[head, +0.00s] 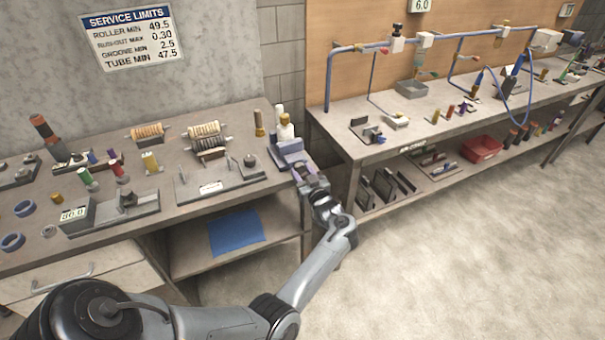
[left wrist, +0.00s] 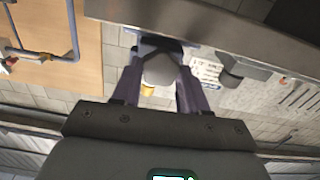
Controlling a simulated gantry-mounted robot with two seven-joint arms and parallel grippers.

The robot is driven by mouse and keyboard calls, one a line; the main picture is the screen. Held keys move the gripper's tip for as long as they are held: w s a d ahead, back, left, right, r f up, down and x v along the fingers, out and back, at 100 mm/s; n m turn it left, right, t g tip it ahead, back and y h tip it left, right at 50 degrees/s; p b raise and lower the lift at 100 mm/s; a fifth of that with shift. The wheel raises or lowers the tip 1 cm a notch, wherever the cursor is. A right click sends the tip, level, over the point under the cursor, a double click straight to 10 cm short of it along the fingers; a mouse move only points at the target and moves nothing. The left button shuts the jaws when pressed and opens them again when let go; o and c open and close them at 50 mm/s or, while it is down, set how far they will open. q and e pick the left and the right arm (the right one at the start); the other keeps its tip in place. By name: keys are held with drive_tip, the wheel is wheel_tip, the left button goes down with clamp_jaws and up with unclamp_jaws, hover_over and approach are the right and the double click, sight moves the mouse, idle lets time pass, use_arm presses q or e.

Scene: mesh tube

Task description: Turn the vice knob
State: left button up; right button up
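The vice (head: 288,153) is a small blue-grey block at the right front corner of the left bench. My left gripper (head: 305,178) is at its front side, just off the bench edge. In the left wrist view a rounded grey knob (left wrist: 160,69) lies between the two dark purple fingers of my left gripper (left wrist: 160,82). The fingers flank it closely, one on each side; I cannot tell whether both press on it. In the head view the knob is hidden by the gripper. My right gripper is in neither view.
A white and yellow tube piece (head: 286,130) stands at the vice. A grey fixture plate (head: 222,182) lies to its left on the left bench (head: 170,205). A second bench (head: 345,140) with pipes stands to the right. The floor (head: 450,240) in front is clear.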

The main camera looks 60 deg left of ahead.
use_arm(q)
drive_tip(key=c, duration=0.3)
drive_tip(key=shift+r+p, duration=0.15)
drive_tip(key=shift+p, duration=0.2)
drive_tip(key=m+p, duration=0.3)
drive_tip(key=m, duration=0.1)
drive_tip(key=shift+r, duration=0.1)
drive_tip(key=shift+f+m, duration=0.2)
drive_tip(key=shift+m, duration=0.4)
drive_tip(key=o, duration=1)
drive_tip(key=shift+o, duration=0.2)
